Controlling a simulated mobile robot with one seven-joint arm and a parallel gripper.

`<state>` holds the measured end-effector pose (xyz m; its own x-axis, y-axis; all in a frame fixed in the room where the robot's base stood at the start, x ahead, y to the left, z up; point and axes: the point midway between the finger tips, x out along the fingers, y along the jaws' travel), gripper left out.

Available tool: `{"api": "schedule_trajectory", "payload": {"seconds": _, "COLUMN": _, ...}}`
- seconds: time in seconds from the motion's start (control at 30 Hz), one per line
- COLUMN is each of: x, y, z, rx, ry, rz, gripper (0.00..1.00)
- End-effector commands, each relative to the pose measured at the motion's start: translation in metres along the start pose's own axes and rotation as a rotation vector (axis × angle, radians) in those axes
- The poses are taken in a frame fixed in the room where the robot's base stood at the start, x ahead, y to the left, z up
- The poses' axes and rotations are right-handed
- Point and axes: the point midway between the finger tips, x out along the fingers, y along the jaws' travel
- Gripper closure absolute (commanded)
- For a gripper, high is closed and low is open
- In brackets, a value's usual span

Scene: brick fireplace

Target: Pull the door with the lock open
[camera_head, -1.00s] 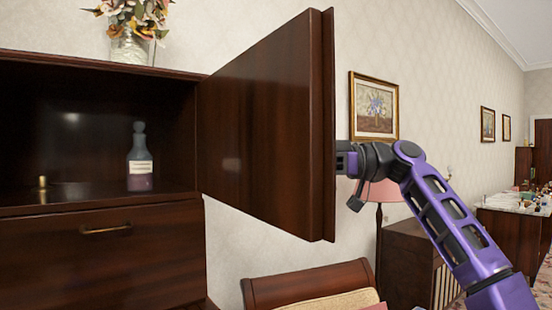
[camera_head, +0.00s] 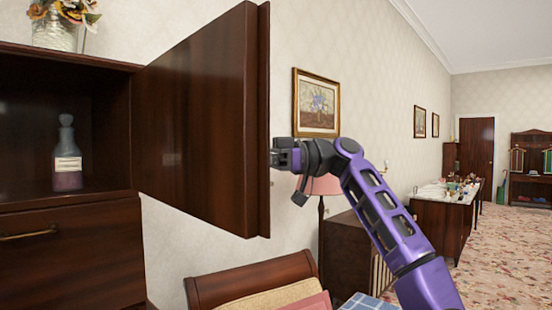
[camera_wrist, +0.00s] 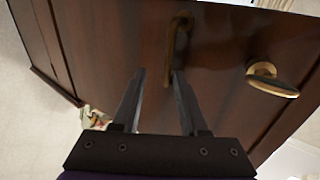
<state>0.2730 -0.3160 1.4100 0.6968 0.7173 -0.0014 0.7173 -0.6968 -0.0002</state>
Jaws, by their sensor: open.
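The dark wooden cabinet door (camera_head: 200,120) stands swung wide open in the head view, its inner face towards me. My gripper (camera_head: 278,156) is at the door's far side, just past its free edge, with its tips partly hidden. My gripper (camera_wrist: 159,72) is open in the wrist view. Its right fingertip is close to the handle's lower end; I cannot tell whether they touch. Nothing shows between the fingers.
The open cabinet holds a stoppered bottle (camera_head: 67,160), with a drawer (camera_head: 50,250) below. A vase of flowers (camera_head: 58,28) stands on top. A chair (camera_head: 250,278) is below the door, and a pink lamp (camera_head: 322,190) stands behind my arm. Floor (camera_head: 500,240) is clear at right.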

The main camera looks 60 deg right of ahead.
Motion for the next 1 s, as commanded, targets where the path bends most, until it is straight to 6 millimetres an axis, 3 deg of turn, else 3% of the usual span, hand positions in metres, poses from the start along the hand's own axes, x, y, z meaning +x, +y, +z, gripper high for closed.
{"api": "schedule_trajectory", "payload": {"seconds": 0.4, "x": -0.102, "y": 0.002, "z": -0.003, "rx": 0.001, "ry": 0.004, "rz": 0.005, "gripper": 0.57}}
{"api": "schedule_trajectory", "payload": {"seconds": 0.53, "x": -0.127, "y": 0.002, "z": -0.003, "rx": 0.001, "ry": 0.003, "rz": 0.004, "gripper": 0.57}}
{"api": "schedule_trajectory", "payload": {"seconds": 0.73, "x": -0.148, "y": 0.002, "z": -0.001, "rx": 0.001, "ry": 0.001, "rz": 0.002, "gripper": 0.57}}
{"api": "schedule_trajectory", "payload": {"seconds": 1.0, "x": -0.154, "y": 0.001, "z": 0.001, "rx": 0.001, "ry": 0.0, "rz": 0.001, "gripper": 0.57}}
